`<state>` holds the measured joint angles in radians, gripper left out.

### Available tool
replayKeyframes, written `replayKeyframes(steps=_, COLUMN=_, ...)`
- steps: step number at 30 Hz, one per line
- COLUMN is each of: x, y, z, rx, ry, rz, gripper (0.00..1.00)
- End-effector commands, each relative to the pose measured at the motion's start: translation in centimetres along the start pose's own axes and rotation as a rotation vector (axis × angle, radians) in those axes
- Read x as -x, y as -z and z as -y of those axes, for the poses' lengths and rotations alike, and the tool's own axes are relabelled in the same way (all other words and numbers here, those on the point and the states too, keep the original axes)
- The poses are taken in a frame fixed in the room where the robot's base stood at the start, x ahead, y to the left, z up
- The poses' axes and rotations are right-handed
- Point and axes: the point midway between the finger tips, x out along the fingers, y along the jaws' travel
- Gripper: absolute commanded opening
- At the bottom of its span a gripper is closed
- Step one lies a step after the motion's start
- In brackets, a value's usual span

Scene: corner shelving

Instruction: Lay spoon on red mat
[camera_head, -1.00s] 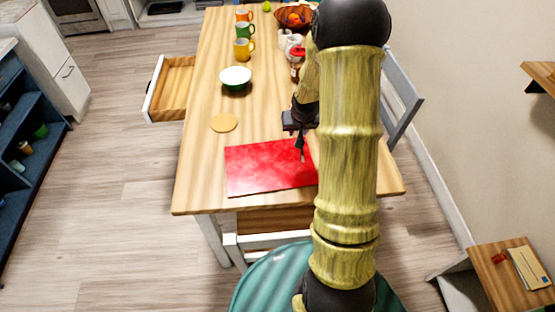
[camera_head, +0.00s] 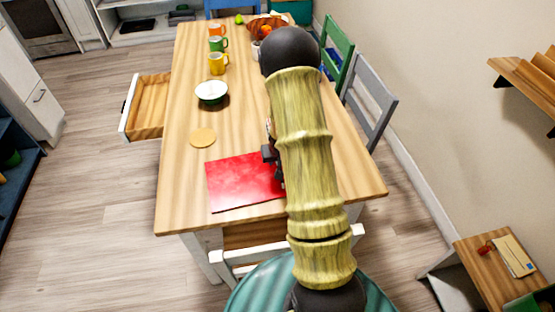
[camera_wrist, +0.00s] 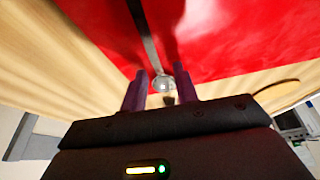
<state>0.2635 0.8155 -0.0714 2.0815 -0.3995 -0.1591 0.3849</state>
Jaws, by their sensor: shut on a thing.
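The red mat (camera_head: 238,182) lies flat on the near part of the wooden table, its right end hidden behind my arm. In the wrist view the mat (camera_wrist: 235,40) fills the upper right. My gripper (camera_head: 272,158) is at the mat's right side in the head view, largely covered by my arm. In the wrist view my gripper (camera_wrist: 161,78) is shut on the spoon (camera_wrist: 146,32). The spoon's thin dark length runs up from between the fingers across the mat, with a greyish rounded part at the fingers. I cannot tell whether it touches the mat.
A round tan coaster (camera_head: 203,137) and a white-and-green bowl (camera_head: 211,92) stand beyond the mat. A yellow mug (camera_head: 218,64), a green mug and an orange mug line the table's far left. An open drawer (camera_head: 147,105) juts out left. A grey chair (camera_head: 370,110) stands right.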

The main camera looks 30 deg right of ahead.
Motion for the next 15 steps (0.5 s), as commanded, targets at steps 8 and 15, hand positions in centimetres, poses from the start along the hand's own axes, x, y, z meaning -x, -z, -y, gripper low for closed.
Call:
replayKeyframes(steps=8, x=-0.15, y=-0.03, z=-0.04, rx=0.0, ry=-0.001, rz=-0.001, gripper=0.08)
replayKeyframes(steps=15, x=-0.31, y=-0.11, z=-0.04, rx=0.0, ry=-0.001, rz=-0.001, gripper=0.52)
